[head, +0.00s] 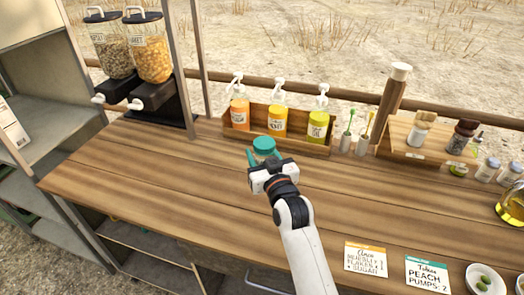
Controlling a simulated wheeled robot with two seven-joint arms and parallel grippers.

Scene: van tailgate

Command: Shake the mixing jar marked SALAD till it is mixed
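My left gripper is not in view.
A wooden rack (240,136) holds three pump bottles behind the jar. Two dispensers (151,50) stand at back left. Toothbrush cups (346,143), a tray (400,151) with bottles and an oil vessel (512,209) are right. Cards (366,258) lie in front. The counter's left is clear.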

